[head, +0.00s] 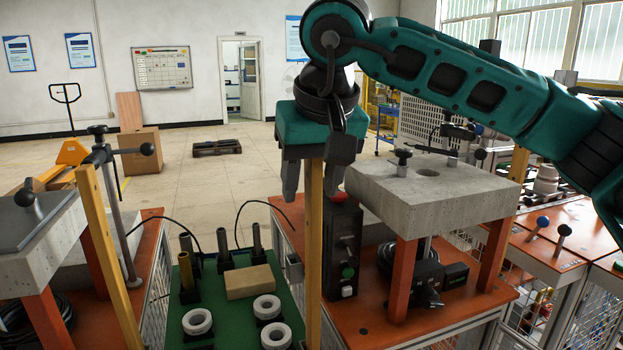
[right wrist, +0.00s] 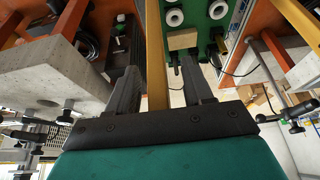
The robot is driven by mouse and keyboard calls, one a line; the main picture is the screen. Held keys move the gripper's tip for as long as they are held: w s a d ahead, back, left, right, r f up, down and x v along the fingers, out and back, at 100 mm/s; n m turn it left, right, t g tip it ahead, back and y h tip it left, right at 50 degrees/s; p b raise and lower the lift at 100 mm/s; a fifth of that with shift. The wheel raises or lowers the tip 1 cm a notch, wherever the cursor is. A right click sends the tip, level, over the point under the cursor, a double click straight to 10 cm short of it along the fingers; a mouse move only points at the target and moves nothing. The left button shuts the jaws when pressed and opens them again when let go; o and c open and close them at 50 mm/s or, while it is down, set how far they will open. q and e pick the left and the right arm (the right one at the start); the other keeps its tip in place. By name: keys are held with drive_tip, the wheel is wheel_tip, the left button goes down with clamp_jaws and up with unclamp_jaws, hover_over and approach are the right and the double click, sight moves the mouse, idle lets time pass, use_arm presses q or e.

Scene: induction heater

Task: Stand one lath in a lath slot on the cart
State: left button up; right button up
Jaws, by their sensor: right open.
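My right gripper (head: 314,188) points down over the near side of the cart, its two fingers apart. An upright wooden lath (head: 314,255) stands between the fingers, with gaps beside it, and its lower end runs out of the picture. In the right wrist view the same lath (right wrist: 155,55) passes between the open fingers (right wrist: 158,75). A second lath (head: 107,255) stands at the left, leaning slightly in the picture, its foot out of view. The cart's green top (head: 232,309) lies between the two laths. The lath slots do not show. My left gripper is not in view.
The cart bears white rings (head: 197,321), a tan block (head: 249,282) and dark upright posts. At right, a concrete slab (head: 430,187) on orange legs and a black control box (head: 342,248) stand close to the gripper. Another slab (head: 42,240) stands at left. Open floor lies behind.

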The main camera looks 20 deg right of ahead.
drive_tip(key=p+v, duration=0.1)
drive_tip(key=v, duration=1.2)
drive_tip(key=shift+f, duration=0.1)
